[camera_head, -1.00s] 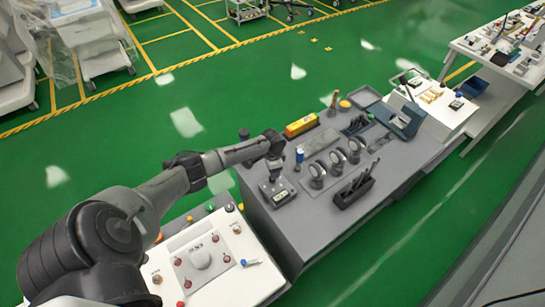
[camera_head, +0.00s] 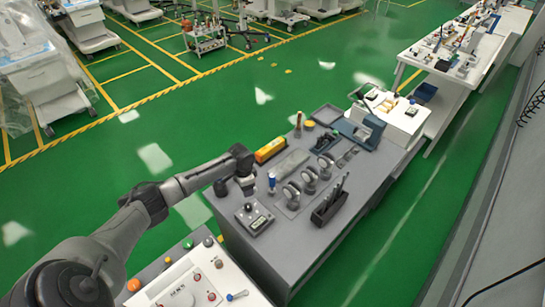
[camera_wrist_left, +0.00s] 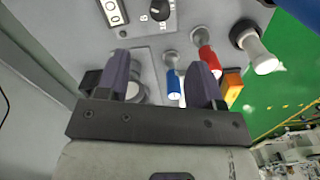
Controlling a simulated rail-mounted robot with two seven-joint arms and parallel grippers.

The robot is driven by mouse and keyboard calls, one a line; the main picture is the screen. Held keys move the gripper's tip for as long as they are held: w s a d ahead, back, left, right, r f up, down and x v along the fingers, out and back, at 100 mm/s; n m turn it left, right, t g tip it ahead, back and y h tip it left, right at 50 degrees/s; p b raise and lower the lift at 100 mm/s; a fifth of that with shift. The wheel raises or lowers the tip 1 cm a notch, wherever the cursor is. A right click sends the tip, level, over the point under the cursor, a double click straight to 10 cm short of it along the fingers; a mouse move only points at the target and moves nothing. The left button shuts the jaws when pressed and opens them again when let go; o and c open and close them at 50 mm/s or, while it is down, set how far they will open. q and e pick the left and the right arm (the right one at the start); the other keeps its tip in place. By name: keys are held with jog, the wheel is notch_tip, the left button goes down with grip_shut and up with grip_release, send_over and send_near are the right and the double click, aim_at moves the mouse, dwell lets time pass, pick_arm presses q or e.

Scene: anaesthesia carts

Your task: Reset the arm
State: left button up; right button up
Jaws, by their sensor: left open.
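My left arm (camera_head: 185,185) reaches in from the left in the head view, over the near corner of the grey cart. Its left gripper (camera_head: 247,188) hangs above a small grey box with a display and a knob (camera_head: 254,218), apart from it. In the left wrist view the two dark fingers (camera_wrist_left: 160,64) are spread wide, with nothing held between them. Beyond them are a red-capped lever (camera_wrist_left: 210,60), a blue-capped lever (camera_wrist_left: 173,85) and a black knob (camera_wrist_left: 160,10). My right gripper is not in view.
The grey cart top (camera_head: 285,235) also carries an orange-yellow box (camera_head: 270,150), upright rings (camera_head: 309,180) and a black holder with tools (camera_head: 330,207). A white panel with knobs (camera_head: 205,285) stands at the near left. Open green floor (camera_head: 160,110) lies behind the cart.

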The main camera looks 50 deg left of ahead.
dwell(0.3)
pick_arm(q)
jog(key=w+d+r+t+y, duration=0.4)
jog(key=w+d+r, duration=0.15)
jog(key=r, duration=0.55)
jog(key=s+d+r+m+t, duration=0.1)
jog(key=s+d+r+t, duration=0.1)
jog(key=d, duration=0.5)
jog(key=s+d+r+m+t, duration=0.1)
jog(key=s+d+r, duration=0.1)
jog(key=d, duration=0.6)
jog(key=s+d+f+n+h, duration=0.1)
jog(key=s+d+h, duration=0.1)
jog(key=s+d, duration=0.3)
jog(key=s+d+f+h, duration=0.1)
jog(key=s+d, duration=0.2)
jog(key=s, duration=0.4)
jog(key=s+d+f+n+g+h, duration=0.15)
jog(key=s+f, duration=0.25)
jog(key=s, duration=0.4)
jog(key=s+d+f+g, duration=0.2)
jog(key=s+f, duration=0.2)
jog(key=s, duration=0.3)
notch_tip(320, 180, up, 17)
jog(key=p, duration=1.7)
jog(key=shift+w+d, duration=0.15)
jog(key=shift+w, duration=0.15)
